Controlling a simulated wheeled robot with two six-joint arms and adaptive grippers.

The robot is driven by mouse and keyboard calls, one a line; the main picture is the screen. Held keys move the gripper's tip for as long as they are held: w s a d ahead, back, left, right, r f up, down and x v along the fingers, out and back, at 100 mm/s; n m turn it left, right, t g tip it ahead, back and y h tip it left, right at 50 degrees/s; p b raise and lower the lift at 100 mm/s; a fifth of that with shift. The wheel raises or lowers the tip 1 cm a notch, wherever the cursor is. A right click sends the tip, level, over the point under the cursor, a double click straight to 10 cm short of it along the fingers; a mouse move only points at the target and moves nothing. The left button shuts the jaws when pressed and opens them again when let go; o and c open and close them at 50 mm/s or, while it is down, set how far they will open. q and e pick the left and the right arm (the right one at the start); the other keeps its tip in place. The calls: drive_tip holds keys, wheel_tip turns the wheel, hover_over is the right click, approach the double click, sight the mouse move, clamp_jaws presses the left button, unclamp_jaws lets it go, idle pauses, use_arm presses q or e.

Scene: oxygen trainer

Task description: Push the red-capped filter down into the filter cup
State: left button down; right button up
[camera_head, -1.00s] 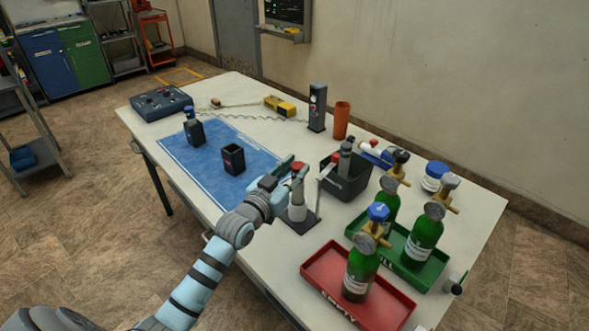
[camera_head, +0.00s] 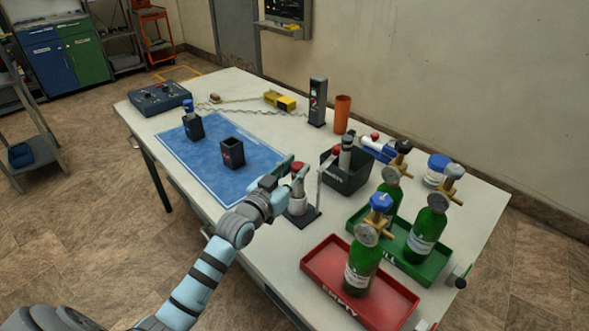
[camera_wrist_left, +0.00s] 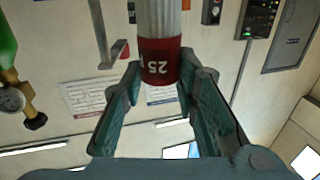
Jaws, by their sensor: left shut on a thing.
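The red-capped filter (camera_head: 299,167) is upright over the white filter cup (camera_head: 297,206), which stands on a dark base plate with a thin post. My left gripper (camera_head: 291,177) is shut on the filter at its red cap. How deep the filter sits in the cup is hidden by the fingers. My right gripper is not in view.
A dark bin (camera_head: 345,178) with grey and red-topped items stands close behind the cup. A red tray (camera_head: 395,305) and a green tray (camera_head: 425,272) hold green bottles at the right. A blue mat (camera_head: 195,163) with two dark holders lies at the left.

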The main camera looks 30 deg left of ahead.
use_arm(q)
drive_tip(key=shift+f+b, duration=0.45)
drive_tip(key=shift+f, duration=0.1)
drive_tip(key=c, duration=1.2)
unclamp_jaws()
drive_tip(key=s, duration=0.8)
drive_tip(key=s+a, duration=0.1)
drive_tip(key=s, duration=0.3)
